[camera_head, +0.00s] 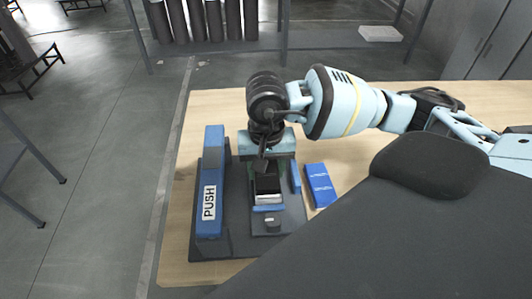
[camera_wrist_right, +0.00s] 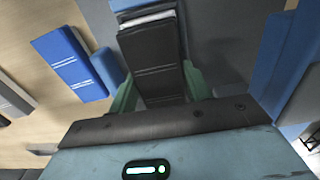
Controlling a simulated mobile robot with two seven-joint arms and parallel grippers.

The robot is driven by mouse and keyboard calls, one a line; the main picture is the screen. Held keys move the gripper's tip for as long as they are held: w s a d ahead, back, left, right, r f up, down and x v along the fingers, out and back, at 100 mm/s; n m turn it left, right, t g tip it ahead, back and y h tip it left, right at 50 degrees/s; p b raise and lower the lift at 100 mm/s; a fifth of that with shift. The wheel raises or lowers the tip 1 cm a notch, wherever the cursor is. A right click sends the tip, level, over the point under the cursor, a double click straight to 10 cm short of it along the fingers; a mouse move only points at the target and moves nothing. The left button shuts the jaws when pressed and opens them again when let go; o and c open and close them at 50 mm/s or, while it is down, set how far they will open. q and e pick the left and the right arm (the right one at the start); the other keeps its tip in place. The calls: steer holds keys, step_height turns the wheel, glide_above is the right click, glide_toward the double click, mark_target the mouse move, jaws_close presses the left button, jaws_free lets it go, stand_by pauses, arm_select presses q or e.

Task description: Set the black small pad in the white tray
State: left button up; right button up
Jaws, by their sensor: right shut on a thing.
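My right gripper (camera_wrist_right: 152,88) is shut on the black small pad (camera_wrist_right: 150,50), with a green finger on each side of it. In the head view the gripper (camera_head: 267,172) points down over the dark fixture, and the pad (camera_head: 267,184) shows just in front of it. A white surface (camera_head: 268,199) shows at the pad's near end, and its edge (camera_wrist_right: 147,19) shows in the wrist view. It may be part of the white tray; I cannot tell, nor whether the pad touches it. My left gripper is not in view.
A blue box (camera_head: 320,185) lies on the wooden table (camera_head: 215,105) to the right. The table's back left is clear.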

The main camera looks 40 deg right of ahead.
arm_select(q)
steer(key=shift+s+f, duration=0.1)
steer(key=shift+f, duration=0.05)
arm_select(e)
steer(key=o, duration=1.1)
steer(key=shift+c, duration=0.2)
steer(key=shift+o, duration=0.5)
steer(key=o, duration=0.4)
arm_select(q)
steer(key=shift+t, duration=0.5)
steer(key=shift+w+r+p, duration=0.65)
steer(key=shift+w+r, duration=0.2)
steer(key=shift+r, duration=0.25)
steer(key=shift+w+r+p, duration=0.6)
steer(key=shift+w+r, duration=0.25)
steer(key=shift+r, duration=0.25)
arm_select(e)
steer(key=shift+r, duration=3.7)
